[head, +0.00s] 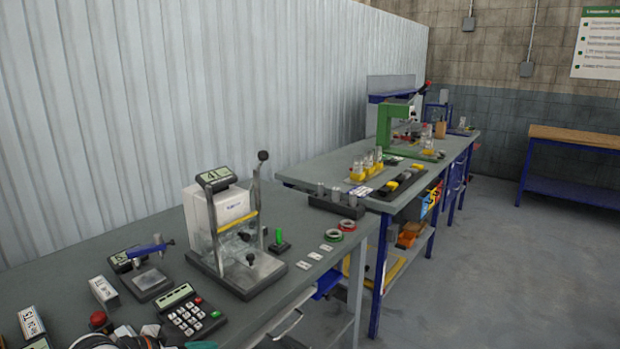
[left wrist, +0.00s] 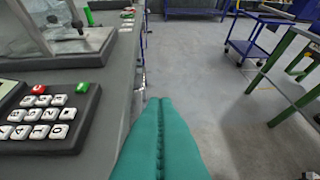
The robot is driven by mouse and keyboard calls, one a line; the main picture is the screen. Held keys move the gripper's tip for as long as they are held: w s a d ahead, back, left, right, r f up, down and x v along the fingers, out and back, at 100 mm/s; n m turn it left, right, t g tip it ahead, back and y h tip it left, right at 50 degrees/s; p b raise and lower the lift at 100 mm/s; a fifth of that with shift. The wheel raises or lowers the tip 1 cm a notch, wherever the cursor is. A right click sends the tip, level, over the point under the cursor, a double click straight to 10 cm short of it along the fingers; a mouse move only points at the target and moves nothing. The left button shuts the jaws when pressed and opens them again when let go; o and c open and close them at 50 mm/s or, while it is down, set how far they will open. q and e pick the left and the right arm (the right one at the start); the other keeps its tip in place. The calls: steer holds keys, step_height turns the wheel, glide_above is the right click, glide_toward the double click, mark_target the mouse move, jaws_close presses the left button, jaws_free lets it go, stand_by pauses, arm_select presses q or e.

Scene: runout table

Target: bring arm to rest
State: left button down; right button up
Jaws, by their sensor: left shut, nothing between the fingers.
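My left gripper (left wrist: 159,108) shows in the left wrist view as two long teal fingers pressed together, with nothing between them. It is beside the edge of the grey table (left wrist: 100,120), with floor visible beyond the fingertips. In the head view only a small part of my left arm shows at the bottom edge, near the keypad device (head: 190,312). The keypad device is also close on the left in the left wrist view (left wrist: 40,115). My right gripper is in neither view.
A clear-shielded press-like device (head: 235,235) stands on the near table, with a blue-armed small fixture (head: 148,275) to its left. Red and green rings (head: 345,228) lie near the edge. A second table (head: 330,180) stands farther back. A blue cart (left wrist: 255,45) stands on open floor.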

arm_select(q)
steer(key=s+d+f+n+g+y, duration=0.15)
steer(key=s+d+f, duration=0.25)
steer(key=s+f, duration=0.7)
steer(key=s+a+f+n+g+y, duration=0.2)
steer(key=s+y, duration=0.1)
steer(key=s, duration=0.5)
steer(key=s+a+f+n+g+y, duration=0.1)
steer(key=s+a+f+n+y, duration=0.15)
steer(key=s, duration=0.55)
step_height(320, 180, down, 28)
steer(key=s+g, duration=0.2)
steer(key=s+a+f, duration=0.3)
steer(key=s+f, duration=1.1)
steer(key=s, duration=0.1)
steer(key=shift+s+f+g+y, duration=0.15)
steer(key=shift+s+g+y, duration=0.15)
steer(key=shift+s+g, duration=0.15)
